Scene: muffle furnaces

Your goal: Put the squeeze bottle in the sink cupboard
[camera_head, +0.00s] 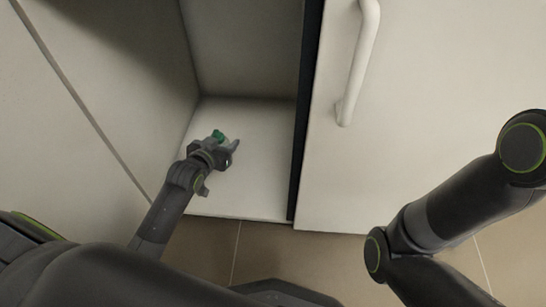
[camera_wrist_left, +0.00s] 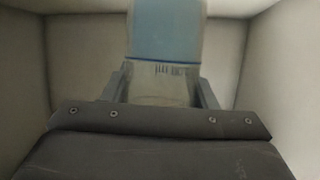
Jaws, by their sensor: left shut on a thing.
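The sink cupboard (camera_head: 262,190) is open, with a pale floor and walls. My left gripper (camera_head: 228,144) reaches inside it, over the floor. It is shut on the squeeze bottle, whose green part (camera_head: 218,136) shows beside the fingers in the head view. In the left wrist view the squeeze bottle (camera_wrist_left: 165,80) is clear with a blue band and stands between the two fingers. I cannot tell whether the bottle touches the cupboard floor. My right gripper is out of view; only my right arm shows at the right.
A white cupboard door (camera_head: 420,120) with a curved handle (camera_head: 358,65) is right of the opening. A dark vertical edge (camera_head: 305,120) borders the opening on its right. Pale panels (camera_head: 60,110) stand at the left. Cupboard floor around the gripper is clear. Brown tiles (camera_head: 260,250) lie in front.

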